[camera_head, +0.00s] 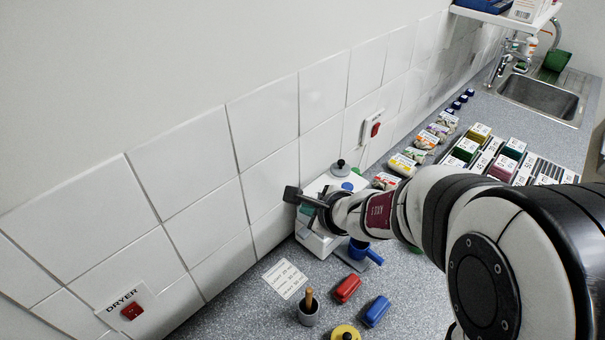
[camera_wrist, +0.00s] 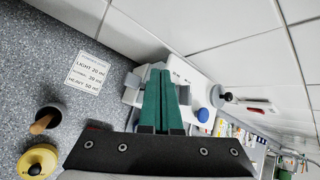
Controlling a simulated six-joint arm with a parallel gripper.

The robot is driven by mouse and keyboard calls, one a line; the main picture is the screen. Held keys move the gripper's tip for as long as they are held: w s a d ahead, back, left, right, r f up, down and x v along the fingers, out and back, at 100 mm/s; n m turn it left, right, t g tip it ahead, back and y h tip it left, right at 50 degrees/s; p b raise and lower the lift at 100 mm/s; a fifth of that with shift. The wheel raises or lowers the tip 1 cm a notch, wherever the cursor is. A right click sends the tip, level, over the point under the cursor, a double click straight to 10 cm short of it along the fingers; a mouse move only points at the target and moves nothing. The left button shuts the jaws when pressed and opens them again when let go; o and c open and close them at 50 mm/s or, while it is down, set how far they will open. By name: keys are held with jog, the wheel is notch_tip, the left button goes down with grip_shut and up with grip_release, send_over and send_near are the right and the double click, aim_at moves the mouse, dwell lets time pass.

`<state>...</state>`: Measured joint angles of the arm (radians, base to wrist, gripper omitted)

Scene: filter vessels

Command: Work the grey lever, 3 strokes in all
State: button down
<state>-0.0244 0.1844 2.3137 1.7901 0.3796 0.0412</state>
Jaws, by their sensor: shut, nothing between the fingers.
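The fingers and arm hide part of the machine. Contact is unclear.
A card (camera_head: 285,278), a grey pot with a wooden handle (camera_head: 308,314), a red block (camera_head: 347,288), a blue block (camera_head: 376,311) and a yellow disc (camera_head: 345,333) lie nearby. A dryer switch (camera_head: 131,312) is left.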

aim_at(308, 235)
dwell(0.6)
notch_tip(308, 235, up, 4)
jog(key=shift+f, duration=0.1)
dwell(0.3)
notch_tip(308, 235, down, 9)
dwell(0.5)
dwell(2.0)
jog(key=shift+f, duration=0.3)
